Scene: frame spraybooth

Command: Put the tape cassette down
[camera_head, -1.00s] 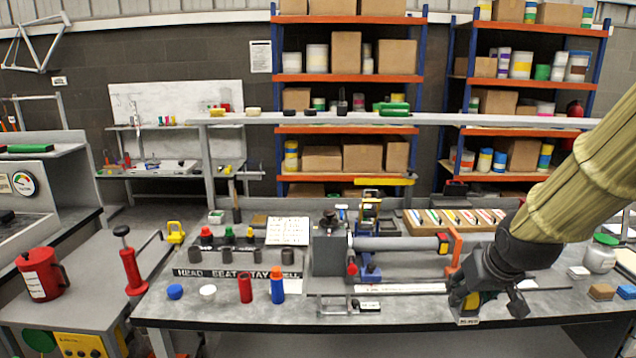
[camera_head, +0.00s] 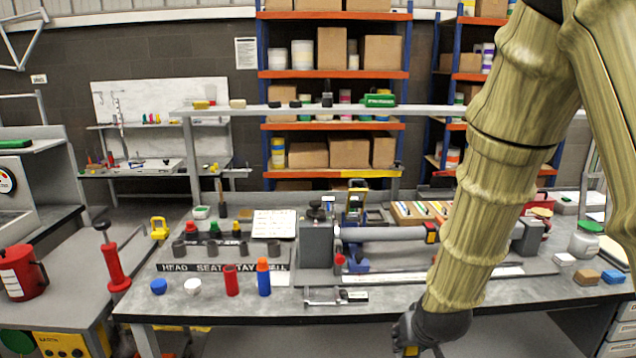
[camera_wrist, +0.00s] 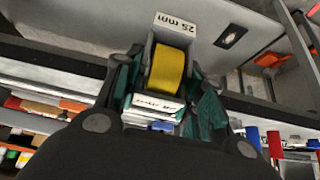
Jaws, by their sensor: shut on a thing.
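The tape cassette (camera_wrist: 168,68) is a grey holder with a yellow roll and a white label reading "25 mm". In the wrist view it sits between the two fingers of my gripper (camera_wrist: 165,95), which is shut on it. In the head view my gripper (camera_head: 412,345) is low in the picture, in front of the bench's front edge; only a bit of yellow shows at its tip, and the rest of the cassette is hidden by the gripper and the picture's edge.
The grey workbench (camera_head: 210,307) carries a red cylinder (camera_head: 232,280), a blue bottle with an orange cap (camera_head: 264,278), a clamp (camera_head: 335,297) and a tube fixture (camera_head: 385,233). A lidded jar (camera_head: 584,240) and small blocks stand at the right. The bench front between bottle and blocks has some bare room.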

